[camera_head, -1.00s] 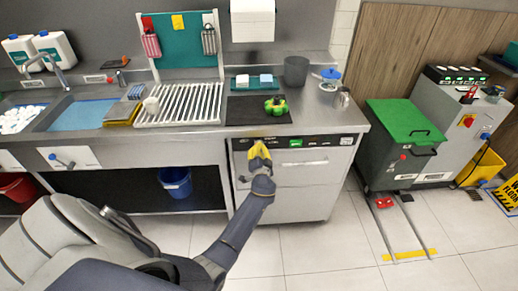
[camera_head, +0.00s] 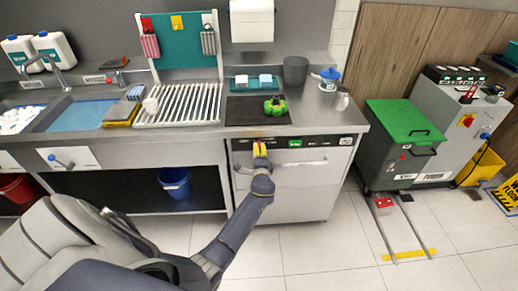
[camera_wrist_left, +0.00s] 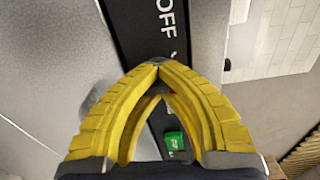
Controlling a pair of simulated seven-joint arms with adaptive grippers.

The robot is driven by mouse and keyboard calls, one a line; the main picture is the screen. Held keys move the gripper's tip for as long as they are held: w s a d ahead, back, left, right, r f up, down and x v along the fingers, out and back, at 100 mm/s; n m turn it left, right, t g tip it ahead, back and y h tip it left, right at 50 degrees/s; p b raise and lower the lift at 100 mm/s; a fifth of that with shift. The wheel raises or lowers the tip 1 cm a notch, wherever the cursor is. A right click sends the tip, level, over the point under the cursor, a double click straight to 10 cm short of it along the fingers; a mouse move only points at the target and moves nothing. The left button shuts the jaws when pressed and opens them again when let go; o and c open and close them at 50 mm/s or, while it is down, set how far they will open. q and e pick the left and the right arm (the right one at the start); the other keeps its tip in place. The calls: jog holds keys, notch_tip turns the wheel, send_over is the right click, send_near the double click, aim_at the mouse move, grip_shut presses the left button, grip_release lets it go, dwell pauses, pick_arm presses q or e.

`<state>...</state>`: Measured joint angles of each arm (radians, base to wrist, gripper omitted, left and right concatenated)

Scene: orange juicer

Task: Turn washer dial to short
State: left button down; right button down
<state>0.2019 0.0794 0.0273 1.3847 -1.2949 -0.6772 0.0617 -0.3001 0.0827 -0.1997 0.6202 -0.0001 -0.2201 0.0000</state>
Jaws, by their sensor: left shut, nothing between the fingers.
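The washer (camera_head: 300,190) is a steel undercounter machine with a black control panel (camera_head: 318,142) along its top edge. My left gripper (camera_head: 259,146) has yellow fingers and is at the left part of this panel. In the left wrist view the gripper's (camera_wrist_left: 158,66) fingertips meet, with nothing seen between them. They lie over the black panel (camera_wrist_left: 138,32), just below white "OFF" lettering (camera_wrist_left: 167,16). A green lit display (camera_wrist_left: 174,141) shows between the fingers. The dial cannot be made out; the fingertips may hide it. Whether they touch the panel, I cannot tell.
A bar handle (camera_head: 300,163) runs across the washer front below the panel. The counter above holds a dark mat (camera_head: 245,112) with a green item (camera_head: 275,106). A green-lidded bin (camera_head: 405,122) stands to the right. The floor before the washer is clear.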

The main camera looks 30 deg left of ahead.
pick_arm(q)
jog(key=shift+s+a+f+m, duration=0.3)
jog(key=shift+a+m, duration=0.1)
jog(key=shift+m, duration=0.4)
jog(key=shift+r, duration=0.1)
jog(key=c, duration=2.1)
grip_release()
jog(key=o, duration=0.6)
jog(key=shift+a+r, duration=0.1)
jog(key=shift+r, duration=0.05)
jog(key=shift+o, duration=1.2)
jog(key=shift+a, duration=0.1)
jog(key=o, duration=0.3)
jog(key=shift+d, duration=0.2)
jog(key=shift+o, duration=0.2)
jog(key=shift+w+d, duration=0.1)
jog(key=shift+d, duration=0.1)
